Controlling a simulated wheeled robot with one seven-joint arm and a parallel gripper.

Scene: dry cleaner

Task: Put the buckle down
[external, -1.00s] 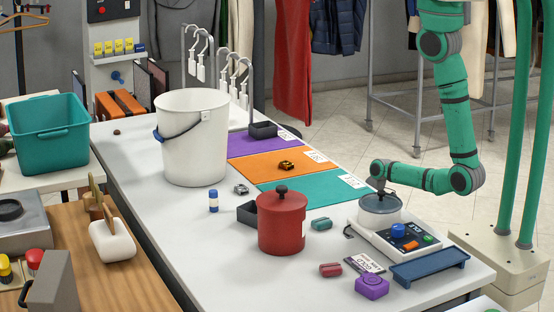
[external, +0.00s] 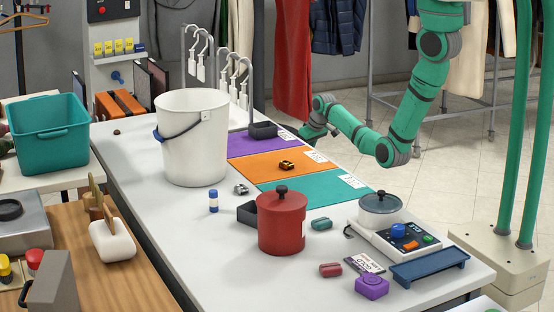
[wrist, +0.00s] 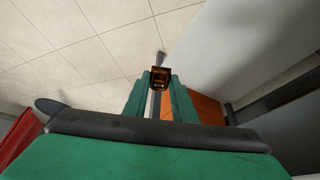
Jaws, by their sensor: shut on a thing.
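The held buckle cannot be made out in the external view. Another dark brass buckle (external: 286,165) lies on the orange mat (external: 255,167). A silver buckle (external: 241,189) lies on the white table left of the teal mat (external: 305,194).
A white bucket (external: 192,140) and a red canister (external: 281,225) stand on the table. A pot (external: 380,205) sits on a scale at right.

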